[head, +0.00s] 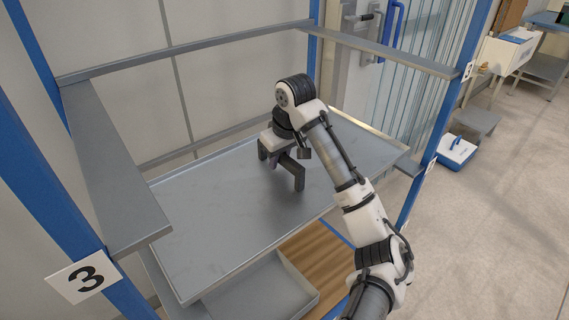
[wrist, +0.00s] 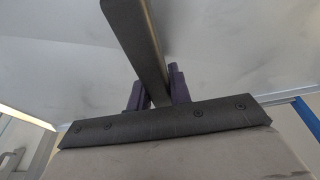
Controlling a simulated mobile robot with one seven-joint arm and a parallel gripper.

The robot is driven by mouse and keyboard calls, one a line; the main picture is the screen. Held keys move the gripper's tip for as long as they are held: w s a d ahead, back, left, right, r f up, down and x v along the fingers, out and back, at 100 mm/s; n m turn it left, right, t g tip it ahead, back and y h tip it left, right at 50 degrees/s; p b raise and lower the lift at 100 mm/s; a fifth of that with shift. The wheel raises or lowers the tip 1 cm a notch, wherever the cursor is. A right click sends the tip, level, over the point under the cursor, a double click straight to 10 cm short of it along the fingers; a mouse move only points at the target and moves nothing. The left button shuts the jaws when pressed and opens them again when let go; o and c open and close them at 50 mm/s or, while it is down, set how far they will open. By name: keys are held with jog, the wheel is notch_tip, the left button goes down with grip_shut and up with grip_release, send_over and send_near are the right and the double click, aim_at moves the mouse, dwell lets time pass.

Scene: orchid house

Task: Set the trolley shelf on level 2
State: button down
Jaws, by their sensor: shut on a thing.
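The trolley shelf (head: 215,215) is a flat grey metal sheet with a low rim, between the trolley's blue posts. It lies below the level 3 ledge (head: 112,170), which carries a plate marked 3 (head: 84,278). A lower ledge (head: 408,166) shows at its right end; I cannot tell whether the shelf rests on it. My gripper (head: 283,160) is shut on the dark handle (head: 298,176) in the middle of the shelf. In the wrist view the handle bar (wrist: 138,45) runs between the purple fingers of my gripper (wrist: 157,90).
A blue post (head: 440,140) stands at the front right. Below the shelf are a grey tray (head: 265,295) and a wooden board (head: 318,262). A rail (head: 390,52) crosses above on the right.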

jog(key=shift+w+a+r, duration=0.1)
jog(key=shift+w+a, duration=0.5)
jog(key=shift+w, duration=0.2)
jog(key=shift+w+a, duration=0.55)
jog(key=shift+w, duration=0.25)
jog(key=shift+w+a, duration=0.15)
jog(key=shift+f+b, duration=0.65)
jog(key=shift+f, duration=0.8)
jog(key=shift+p, duration=0.35)
jog(key=shift+f, duration=0.45)
jog(key=c, duration=1.2)
grip_release()
